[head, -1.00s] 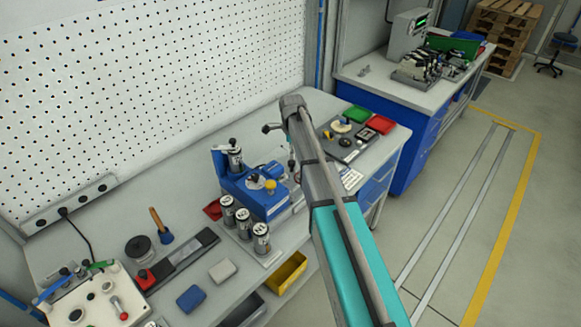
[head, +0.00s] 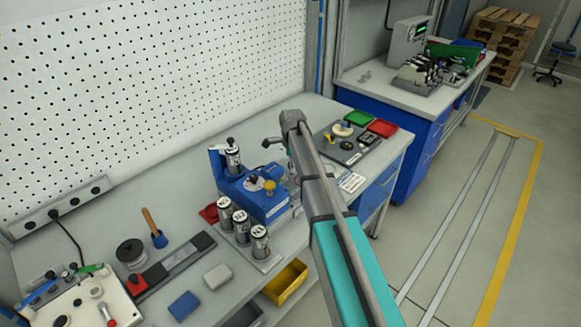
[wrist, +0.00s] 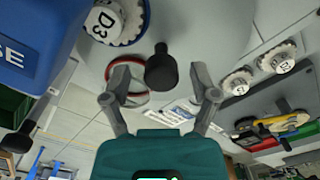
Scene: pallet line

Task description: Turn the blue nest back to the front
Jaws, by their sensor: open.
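A blue fixture (head: 262,203) with a round dial and a yellow knob stands on the bench in the head view. A blue holder part at its back left carries an upright metal cylinder (head: 233,158). In the wrist view, a blue body with white lettering (wrist: 30,45) fills the upper left, beside a white knob marked D3 (wrist: 108,22). A black-ended handle (wrist: 161,70) shows between the fingertips of my gripper (wrist: 164,82), which is open. I cannot tell whether a finger touches it. My arm hides the gripper in the head view.
Several metal cylinders (head: 241,226) stand on a grey plate in front of the fixture. A dark tray of parts (head: 340,155) lies at the bench's right, near green and red bins (head: 382,128). A yellow bin (head: 285,283) sits below the front edge.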

